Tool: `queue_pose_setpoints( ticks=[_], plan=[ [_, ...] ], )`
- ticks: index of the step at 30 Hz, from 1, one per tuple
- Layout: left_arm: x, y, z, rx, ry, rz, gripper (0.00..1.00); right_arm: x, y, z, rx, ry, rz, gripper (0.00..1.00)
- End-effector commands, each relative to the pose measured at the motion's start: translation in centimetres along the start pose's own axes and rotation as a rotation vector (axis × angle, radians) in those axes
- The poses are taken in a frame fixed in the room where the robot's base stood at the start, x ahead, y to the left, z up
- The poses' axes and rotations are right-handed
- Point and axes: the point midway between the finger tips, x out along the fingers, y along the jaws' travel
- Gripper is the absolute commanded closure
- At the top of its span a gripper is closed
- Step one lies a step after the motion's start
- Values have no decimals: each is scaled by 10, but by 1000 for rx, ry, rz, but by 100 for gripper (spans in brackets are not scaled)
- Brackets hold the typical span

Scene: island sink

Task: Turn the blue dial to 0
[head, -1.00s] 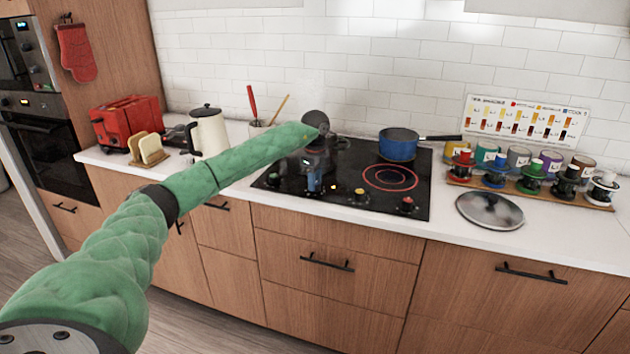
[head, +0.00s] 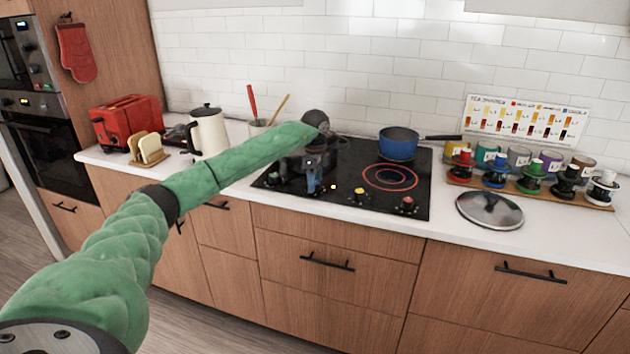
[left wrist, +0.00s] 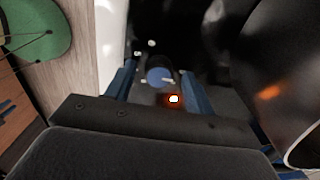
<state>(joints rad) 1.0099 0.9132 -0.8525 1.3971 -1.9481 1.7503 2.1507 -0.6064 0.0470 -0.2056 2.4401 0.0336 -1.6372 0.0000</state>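The blue dial (left wrist: 158,77) shows in the left wrist view between the two blue fingers of my left gripper (left wrist: 158,88). A pale pointer mark lies toward the right on its face. Gaps show between the dial and both fingers, so the gripper is open around it. In the head view my left gripper (head: 312,188) points down at the front of the black cooktop (head: 340,200) and hides the blue dial. A yellow dial (head: 360,192) and a red dial (head: 408,203) stand to its right. My right gripper is not in view.
A blue pan (head: 398,146) stands behind a glowing red burner ring (head: 390,178). A dark pot (left wrist: 270,80) is close to my left gripper's right side in the wrist view. A metal lid (head: 489,210) lies right of the cooktop. A white kettle (head: 208,133) stands left.

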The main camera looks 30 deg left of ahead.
Motion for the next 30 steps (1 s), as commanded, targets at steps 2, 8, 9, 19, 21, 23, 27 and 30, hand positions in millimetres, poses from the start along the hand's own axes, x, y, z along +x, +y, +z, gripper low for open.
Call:
queue_pose_setpoints(
  ticks=[2,8,9,19,21,23,27,30],
  plan=[
    [0,0,0,1,0,1,47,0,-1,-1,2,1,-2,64],
    [0,0,0,1,0,1,47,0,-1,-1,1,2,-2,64],
    [-2,0,0,1,0,0,47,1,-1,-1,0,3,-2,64],
    [-46,0,0,2,1,-1,47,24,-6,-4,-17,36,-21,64],
    [-56,0,0,2,0,0,47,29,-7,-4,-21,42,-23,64],
    [-62,-1,0,1,0,0,47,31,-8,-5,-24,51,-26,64],
    [-74,0,0,1,0,1,47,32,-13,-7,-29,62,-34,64],
    [-76,0,0,1,0,1,47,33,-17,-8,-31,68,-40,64]
  ],
)
